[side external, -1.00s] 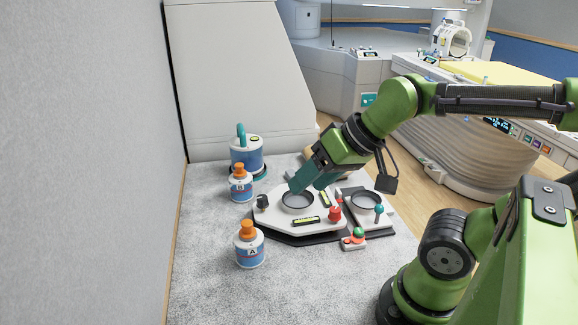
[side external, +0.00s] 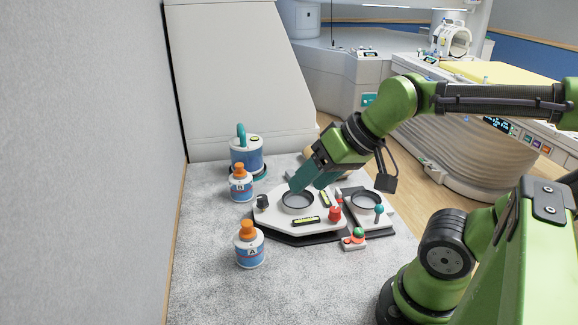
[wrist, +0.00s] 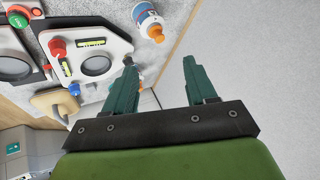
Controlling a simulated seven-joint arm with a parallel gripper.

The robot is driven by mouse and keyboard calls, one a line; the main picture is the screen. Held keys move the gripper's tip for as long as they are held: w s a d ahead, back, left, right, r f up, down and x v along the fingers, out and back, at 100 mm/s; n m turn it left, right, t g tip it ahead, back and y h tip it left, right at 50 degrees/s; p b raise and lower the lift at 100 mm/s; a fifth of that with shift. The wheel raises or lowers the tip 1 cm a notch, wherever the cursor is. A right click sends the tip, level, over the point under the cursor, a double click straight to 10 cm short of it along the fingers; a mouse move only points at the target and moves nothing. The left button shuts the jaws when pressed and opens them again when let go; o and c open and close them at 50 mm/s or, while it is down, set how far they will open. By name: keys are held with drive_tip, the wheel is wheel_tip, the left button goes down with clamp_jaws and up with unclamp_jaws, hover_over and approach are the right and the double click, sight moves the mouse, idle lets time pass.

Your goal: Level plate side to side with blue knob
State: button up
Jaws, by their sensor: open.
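The white plate (side external: 275,212) sits on a dark base, with a round ring, two yellow-green level vials, a red knob (side external: 335,213) and a black knob (side external: 263,201). In the wrist view the plate (wrist: 110,45) is at upper left and the blue knob (wrist: 74,89) shows at its lower edge, left of my fingers. The blue knob is hidden in the side view. The vials (side external: 306,220) are too small to read. My gripper (side external: 312,184) is open and empty above the plate's far part. In the wrist view my gripper (wrist: 158,65) has its fingers apart, the left fingertip overlapping the black knob's edge.
Orange-capped bottles A (side external: 250,246) and B (side external: 240,184) and a blue-white canister (side external: 246,154) stand left of the plate. A second ring unit with a teal-topped lever (side external: 379,209) stands right. A red-green knob block (side external: 355,239) is in front. A tan pad (wrist: 55,103) lies near the blue knob.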

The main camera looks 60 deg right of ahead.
drive_tip(key=shift+d, duration=0.1)
drive_tip(key=w+d+f+n+g+h, duration=0.1)
drive_tip(key=w+d+g, duration=0.1)
drive_tip(key=w+d, duration=0.5)
drive_tip(key=w+d+n+g+h, duration=0.1)
drive_tip(key=w+d+n+g, duration=0.15)
drive_tip(key=d, duration=0.85)
drive_tip(key=w+d+f+n+g+h, duration=0.1)
drive_tip(key=w+d+g, duration=0.3)
drive_tip(key=d, duration=0.5)
drive_tip(key=shift+m+t, duration=0.25)
drive_tip(key=shift+t, duration=0.4)
drive_tip(key=f, duration=1)
drive_tip(key=w+d+f, duration=0.1)
drive_tip(key=f, duration=0.5)
